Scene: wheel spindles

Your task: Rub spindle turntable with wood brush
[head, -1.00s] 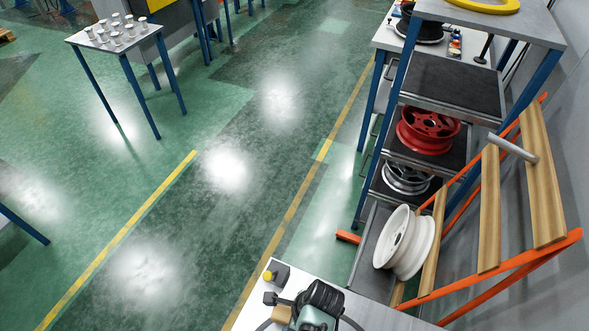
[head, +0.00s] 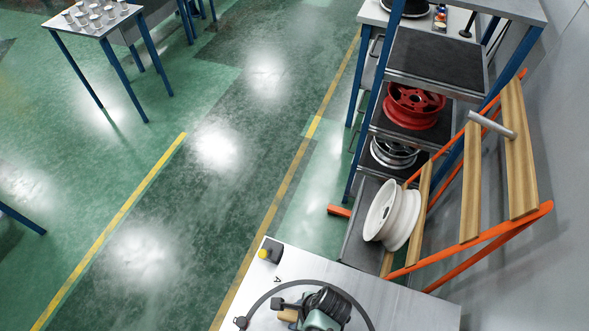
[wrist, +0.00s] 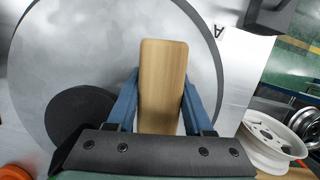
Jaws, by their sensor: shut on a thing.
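The wood brush (wrist: 163,75) is a pale wooden block with rounded corners. It sits between the two blue fingers of my gripper (wrist: 160,100), which is shut on it. In the head view a small tan part of the brush (head: 288,316) shows beside my arm. The spindle turntable (wrist: 75,45) is a large grey disc with a dark rim, below the brush in the wrist view. Its dark rim (head: 259,297) also shows in the head view around my gripper. The brush is over the disc; I cannot tell whether it touches. Its underside is hidden.
A dark round piece (wrist: 80,122) is on the disc's left. A block with a yellow knob (head: 268,251) stands at the bench's (head: 415,305) far corner. Shelves with wheels stand behind.

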